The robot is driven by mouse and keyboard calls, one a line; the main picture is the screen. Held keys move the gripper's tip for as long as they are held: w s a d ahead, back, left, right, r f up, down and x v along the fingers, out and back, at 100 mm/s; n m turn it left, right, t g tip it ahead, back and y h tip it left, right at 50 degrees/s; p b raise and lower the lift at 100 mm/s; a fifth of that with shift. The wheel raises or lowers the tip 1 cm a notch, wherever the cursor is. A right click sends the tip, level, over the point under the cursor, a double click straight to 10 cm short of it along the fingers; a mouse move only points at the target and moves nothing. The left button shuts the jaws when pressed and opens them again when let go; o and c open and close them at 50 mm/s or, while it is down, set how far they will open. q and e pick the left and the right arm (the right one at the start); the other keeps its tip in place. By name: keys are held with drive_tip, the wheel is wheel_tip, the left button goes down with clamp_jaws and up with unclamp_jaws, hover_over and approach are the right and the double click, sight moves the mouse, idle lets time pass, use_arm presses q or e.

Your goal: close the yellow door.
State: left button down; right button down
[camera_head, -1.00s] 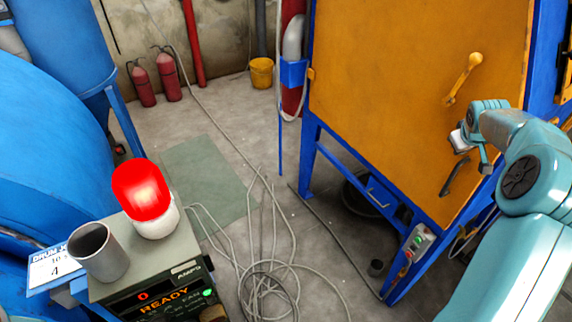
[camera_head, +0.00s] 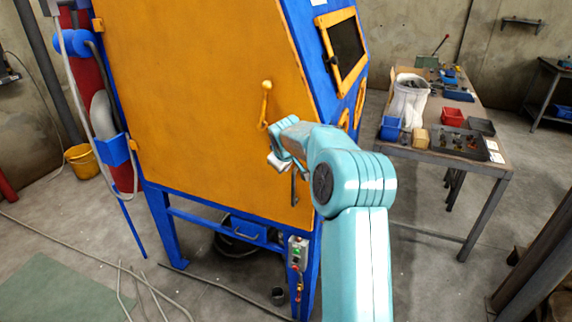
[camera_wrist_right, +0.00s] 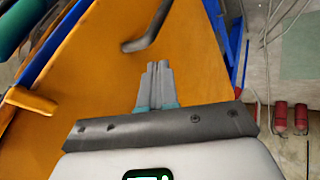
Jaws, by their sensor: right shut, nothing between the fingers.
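The yellow door (camera_head: 190,110) is the broad orange-yellow panel on the front of a blue cabinet. It carries a yellow lever (camera_head: 265,105) and, lower down, a dark bar handle (camera_head: 294,188), partly behind my gripper in the head view. The door looks roughly flush with the blue frame; I cannot tell whether a small gap remains at its right edge. My right gripper (camera_head: 279,160) is in front of the door, between lever and handle in the picture. In the wrist view its fingers (camera_wrist_right: 158,82) are together and empty, pointing toward the dark handle (camera_wrist_right: 155,28). My left gripper is out of view.
A workbench (camera_head: 455,158) with bins and tools stands at the right. A control box (camera_head: 298,252) is on the cabinet's lower front. Cables (camera_head: 140,285) lie on the floor at the left. A yellow bucket (camera_head: 82,160) stands by the wall.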

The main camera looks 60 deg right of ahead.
drive_tip(key=s+d+b+v, duration=0.1)
drive_tip(key=b+v, duration=0.1)
drive_tip(key=v, duration=0.6)
drive_tip(key=w+a+f+n+y, duration=0.1)
drive_tip(key=w+a+f+y, duration=0.3)
drive_tip(key=a+f, duration=0.85)
drive_tip(key=w+a+f+n+y, duration=0.1)
drive_tip(key=w+a+f+y, duration=0.1)
drive_tip(key=w+a+f, duration=0.8)
drive_tip(key=s+a+f+y, duration=0.2)
drive_tip(key=s+a+f, duration=0.2)
drive_tip(key=a+f, duration=0.4)
drive_tip(key=s+a+f+y, duration=0.1)
drive_tip(key=s+a+f, duration=0.45)
drive_tip(key=a, duration=0.55)
drive_tip(key=s+a+f+m+g+y, duration=0.1)
drive_tip(key=s+a+f+g, duration=0.2)
drive_tip(key=s+a, duration=0.9)
wheel_tip(320, 180, down, 3)
drive_tip(key=shift+s+r, duration=0.2)
drive_tip(key=shift+s, duration=0.65)
